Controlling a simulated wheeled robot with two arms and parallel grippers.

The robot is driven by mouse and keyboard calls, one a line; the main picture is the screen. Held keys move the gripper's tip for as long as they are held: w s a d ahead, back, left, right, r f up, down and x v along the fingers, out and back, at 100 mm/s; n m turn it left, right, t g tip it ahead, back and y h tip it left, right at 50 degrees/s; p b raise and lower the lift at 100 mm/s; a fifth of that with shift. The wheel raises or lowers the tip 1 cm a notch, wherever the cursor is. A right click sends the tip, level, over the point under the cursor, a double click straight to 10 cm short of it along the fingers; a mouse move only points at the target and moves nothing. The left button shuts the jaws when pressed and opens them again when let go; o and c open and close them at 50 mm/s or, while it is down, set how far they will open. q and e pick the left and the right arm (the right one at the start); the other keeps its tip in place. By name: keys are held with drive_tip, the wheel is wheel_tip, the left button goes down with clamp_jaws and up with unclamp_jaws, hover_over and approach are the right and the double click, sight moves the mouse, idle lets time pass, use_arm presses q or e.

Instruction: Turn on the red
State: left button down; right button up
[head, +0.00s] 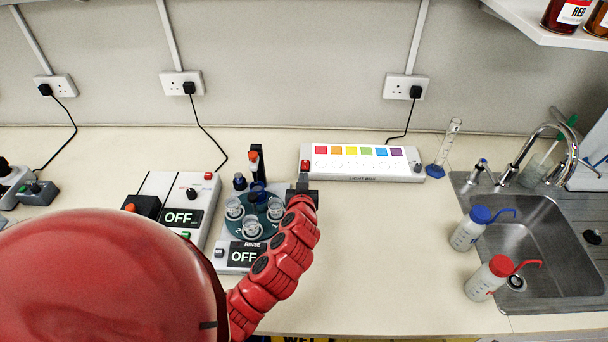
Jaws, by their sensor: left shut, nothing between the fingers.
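A white light box (345,175) lies at the back of the bench, with a row of coloured squares from red to purple on its face. The red square (321,150) is at its left end, with a pale round spot (321,164) below it. No spot looks clearly lit. My left gripper (304,178) is shut and empty at the box's left front corner, left of and in front of the red spot. A small red part shows just beyond its tip; I cannot tell whether the gripper touches the box. My right gripper is not in view.
Left of my forearm stand a rinse unit (244,255) with glass cups and a white unit (158,187), both reading OFF. A glass cylinder (447,148) stands right of the box. Two wash bottles (466,234) stand by the sink (540,240). The bench between is clear.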

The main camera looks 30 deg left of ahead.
use_arm(q)
drive_tip(key=shift+v, duration=0.85)
drive_tip(key=shift+s+d+f, duration=0.1)
drive_tip(key=shift+f, duration=0.1)
